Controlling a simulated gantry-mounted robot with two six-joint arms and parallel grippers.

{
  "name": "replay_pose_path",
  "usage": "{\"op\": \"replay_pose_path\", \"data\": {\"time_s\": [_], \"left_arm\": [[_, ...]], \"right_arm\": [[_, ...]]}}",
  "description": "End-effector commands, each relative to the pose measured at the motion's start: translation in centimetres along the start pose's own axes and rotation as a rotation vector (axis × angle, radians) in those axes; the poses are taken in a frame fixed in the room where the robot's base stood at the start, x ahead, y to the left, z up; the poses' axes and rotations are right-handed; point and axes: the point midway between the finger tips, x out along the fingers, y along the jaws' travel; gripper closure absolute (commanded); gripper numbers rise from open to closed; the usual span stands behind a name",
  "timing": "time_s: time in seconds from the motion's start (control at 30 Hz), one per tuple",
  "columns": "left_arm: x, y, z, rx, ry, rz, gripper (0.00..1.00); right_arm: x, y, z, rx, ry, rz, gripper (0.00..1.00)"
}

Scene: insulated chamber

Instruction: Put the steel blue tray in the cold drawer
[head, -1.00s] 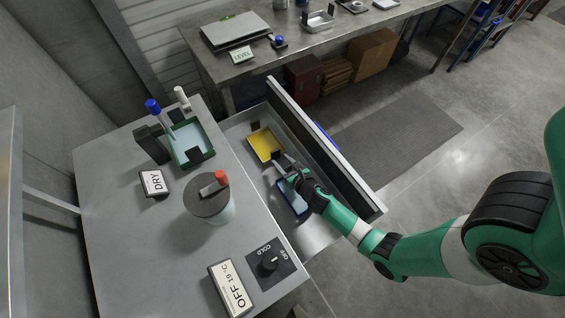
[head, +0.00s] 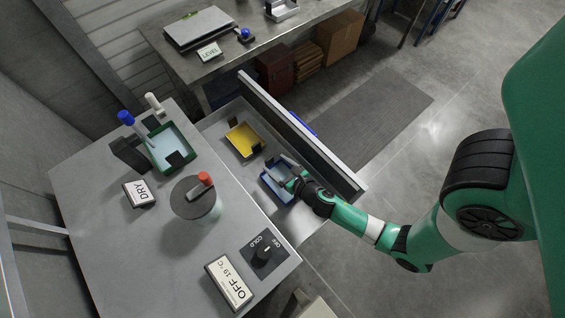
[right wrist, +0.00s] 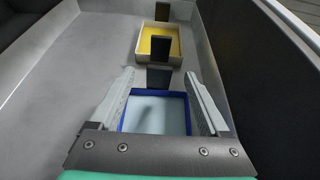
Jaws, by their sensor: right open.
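The steel blue tray (head: 270,187) lies inside the open cold drawer (head: 236,112), in its nearer part. In the right wrist view the tray (right wrist: 156,113) shows a blue rim, a pale blue inside and a black upright tab (right wrist: 159,77) on its far side. My right gripper (head: 284,168) is over the tray in the head view. In the right wrist view its fingers (right wrist: 158,85) are spread apart, one on each side of the tab, with gaps between. The gripper partly hides the tray in the head view. My left gripper is not in view.
A yellow tray (head: 243,141) with a black tab lies farther back in the drawer. The counter holds a green tray (head: 178,147), a round container with a red-tipped handle (head: 196,203), and a COLD/OFF dial (head: 263,256).

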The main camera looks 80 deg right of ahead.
Motion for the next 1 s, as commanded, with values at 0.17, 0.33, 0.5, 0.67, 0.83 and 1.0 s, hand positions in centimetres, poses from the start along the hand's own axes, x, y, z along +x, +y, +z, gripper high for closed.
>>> {"op": "replay_pose_path", "data": {"time_s": [0.17, 0.33, 0.5, 0.67, 0.83, 1.0], "left_arm": [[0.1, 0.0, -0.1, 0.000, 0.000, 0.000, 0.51], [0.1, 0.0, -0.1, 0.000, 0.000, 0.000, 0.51], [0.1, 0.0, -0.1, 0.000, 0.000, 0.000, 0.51], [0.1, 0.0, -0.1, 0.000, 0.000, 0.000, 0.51], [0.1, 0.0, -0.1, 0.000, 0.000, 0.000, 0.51], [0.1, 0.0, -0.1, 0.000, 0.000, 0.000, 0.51]], "right_arm": [[-2.9, 0.1, 0.0, 0.000, 0.000, 0.002, 0.21], [-3.6, 0.0, 0.0, 0.000, -0.002, -0.001, 0.21], [-3.5, 0.0, 0.0, 0.000, -0.001, -0.001, 0.21], [-3.4, 0.1, 0.3, 0.010, -0.006, 0.000, 0.21], [-0.9, 2.5, 7.4, 0.294, -0.119, 0.043, 0.21], [0.5, 9.0, 24.8, 1.041, -0.292, 0.300, 0.21]]}}
